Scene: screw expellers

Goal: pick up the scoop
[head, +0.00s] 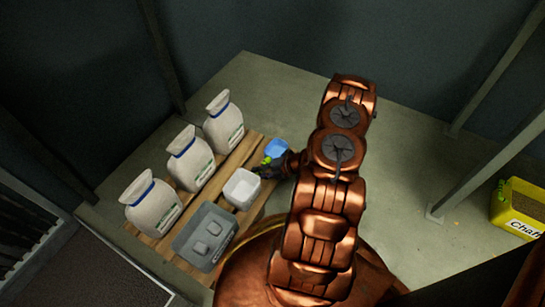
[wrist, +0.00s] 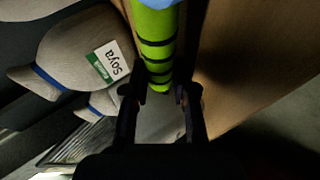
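The scoop has a blue bowl (head: 277,148) and a green handle (head: 266,160), and it is at the right edge of the wooden pallet in the head view. In the wrist view its green handle with black bands (wrist: 158,45) runs down from the top, with a bit of blue above it. My gripper (wrist: 162,95) is open, its two black fingers apart with the handle's lower end between their tips. A small gap shows beside the handle, and I see no clear grip. In the head view my gripper is small, dark and partly hidden beside the handle.
A white square container (head: 242,188) and a grey box (head: 205,237) stand on the pallet (head: 246,147) close to my gripper. Several sacks, such as this one (head: 190,158), line its left side. A yellow bin (head: 519,208) stands far right. The floor behind is clear.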

